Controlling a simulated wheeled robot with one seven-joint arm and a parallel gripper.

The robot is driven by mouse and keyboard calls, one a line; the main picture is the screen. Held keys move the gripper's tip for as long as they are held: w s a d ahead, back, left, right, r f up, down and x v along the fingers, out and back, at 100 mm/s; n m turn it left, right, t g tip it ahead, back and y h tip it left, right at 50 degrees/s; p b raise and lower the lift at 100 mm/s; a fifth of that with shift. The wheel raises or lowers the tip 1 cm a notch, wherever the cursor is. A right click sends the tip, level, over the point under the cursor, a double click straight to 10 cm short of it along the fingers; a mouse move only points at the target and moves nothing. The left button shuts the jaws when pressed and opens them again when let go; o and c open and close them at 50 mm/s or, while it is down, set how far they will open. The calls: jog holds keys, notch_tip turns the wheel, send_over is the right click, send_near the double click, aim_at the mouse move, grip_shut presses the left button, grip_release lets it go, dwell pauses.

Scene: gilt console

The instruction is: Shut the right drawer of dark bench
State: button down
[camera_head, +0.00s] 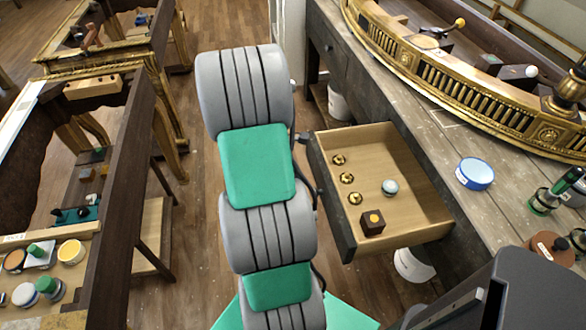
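The dark bench (432,150) runs along the right side with a worn, dusty top. Its right drawer (419,222) is pulled well out, showing a pale wood inside and a dark front (332,197) that faces my arm. In it lie several small brass pieces (346,178), a pale blue-white round item (390,187) and a small dark brown box (372,223) with a yellow spot. My grey and green arm stands just left of the drawer front. My gripper does not show; I cannot tell whether the arm touches the drawer.
Another bench drawer (328,46), farther back, is shut. White buckets (413,264) stand below. Left are dark and gilt frames (130,150). Wooden floor (190,235) lies between.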

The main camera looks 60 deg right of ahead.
aim_at(319, 188)
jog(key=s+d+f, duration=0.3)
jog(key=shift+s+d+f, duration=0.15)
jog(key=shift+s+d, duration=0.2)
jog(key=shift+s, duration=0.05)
